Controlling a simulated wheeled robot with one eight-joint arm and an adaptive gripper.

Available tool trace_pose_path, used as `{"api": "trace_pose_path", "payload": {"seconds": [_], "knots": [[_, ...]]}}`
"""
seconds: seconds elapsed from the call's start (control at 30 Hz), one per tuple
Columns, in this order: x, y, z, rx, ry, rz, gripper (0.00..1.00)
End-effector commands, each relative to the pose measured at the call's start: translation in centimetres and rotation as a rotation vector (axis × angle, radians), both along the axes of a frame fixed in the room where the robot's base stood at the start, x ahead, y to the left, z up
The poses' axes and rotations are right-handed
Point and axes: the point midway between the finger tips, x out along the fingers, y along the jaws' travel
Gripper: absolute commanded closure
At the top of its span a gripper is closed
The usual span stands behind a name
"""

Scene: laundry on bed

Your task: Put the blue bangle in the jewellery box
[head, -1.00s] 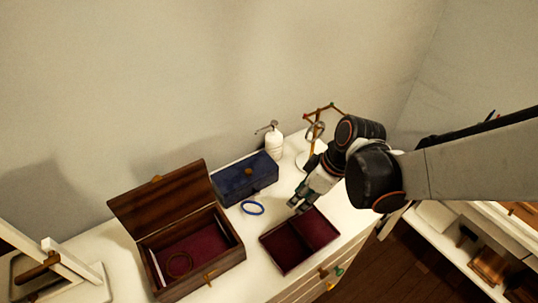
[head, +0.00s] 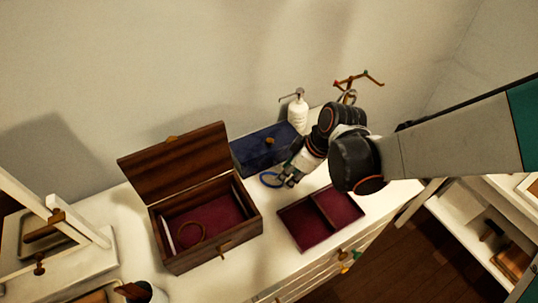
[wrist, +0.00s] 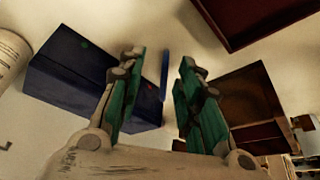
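The blue bangle (head: 270,181) lies on the white dresser top in front of the dark blue box. In the wrist view the bangle (wrist: 164,75) shows as a thin blue strip, nearly edge-on, between my fingers with gaps on both sides. My gripper (head: 284,181) is open at the bangle's right side; its green-padded fingers (wrist: 161,65) stand apart. I cannot tell whether they reach around the rim. The wooden jewellery box (head: 221,256) stands open to the left, its lid tilted back. A brown bangle (head: 204,232) lies on its red lining.
A closed dark blue box (head: 257,152) stands just behind the bangle. A red-lined tray (head: 299,245) with two compartments lies to the right of the wooden box. A white pump bottle (head: 298,115) and a jewellery stand (head: 357,78) are at the back. A white-framed stand (head: 96,262) is at left.

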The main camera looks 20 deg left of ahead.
Motion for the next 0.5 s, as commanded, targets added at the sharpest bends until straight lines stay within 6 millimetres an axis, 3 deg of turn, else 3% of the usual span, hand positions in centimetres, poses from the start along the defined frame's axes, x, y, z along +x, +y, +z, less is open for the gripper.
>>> {"api": "trace_pose_path", "payload": {"seconds": [0.17,0.5], "knots": [[-0.6,0.5,-1.0,0.0,0.0,0.01,0.67],[-0.8,1.8,-4.9,-0.001,0.0,0.008,0.67]]}}
